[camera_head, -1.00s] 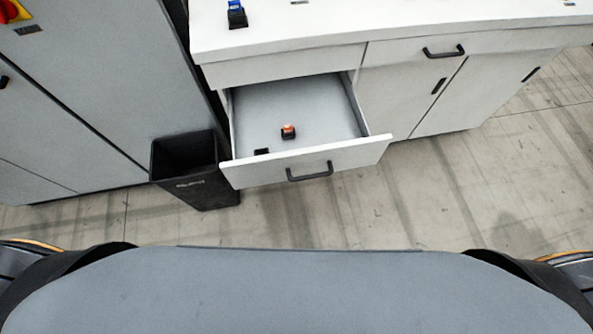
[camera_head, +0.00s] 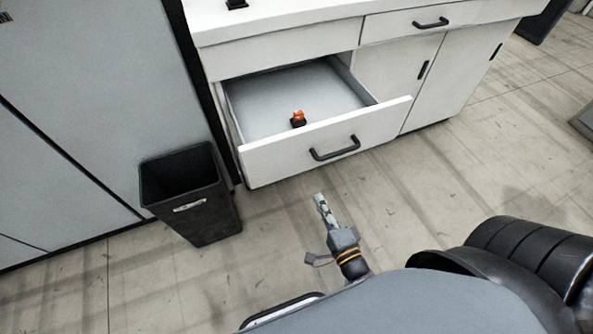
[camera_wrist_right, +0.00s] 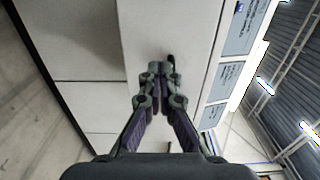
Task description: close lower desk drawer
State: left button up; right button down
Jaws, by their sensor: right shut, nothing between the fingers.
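The lower desk drawer (camera_head: 377,131) is pulled well out of the white desk, with a black bar handle (camera_head: 335,148) on its front. A small orange and black item (camera_head: 298,118) lies inside it. My right gripper (camera_head: 318,197) is below and in front of the drawer front in the head view, apart from it, with its fingers toward the desk. In the right wrist view its fingers (camera_wrist_right: 154,68) are together and empty, with pale cabinet panels ahead. My left gripper is not in view.
A black waste bin (camera_head: 190,195) stands on the floor left of the drawer. Grey cabinets (camera_head: 90,110) are at the left. The white desk top (camera_head: 290,18) overhangs the drawer. The floor in front of the desk is clear.

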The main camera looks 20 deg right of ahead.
aim_at(297, 159)
jog(key=w, duration=1.2)
jog(key=shift+w+a+b, duration=0.15)
jog(key=shift+a+b, duration=0.1)
jog(key=shift+b, duration=0.15)
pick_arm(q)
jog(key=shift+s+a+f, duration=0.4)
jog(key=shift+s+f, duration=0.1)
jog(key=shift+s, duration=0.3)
pick_arm(e)
jog(key=shift+w, duration=0.25)
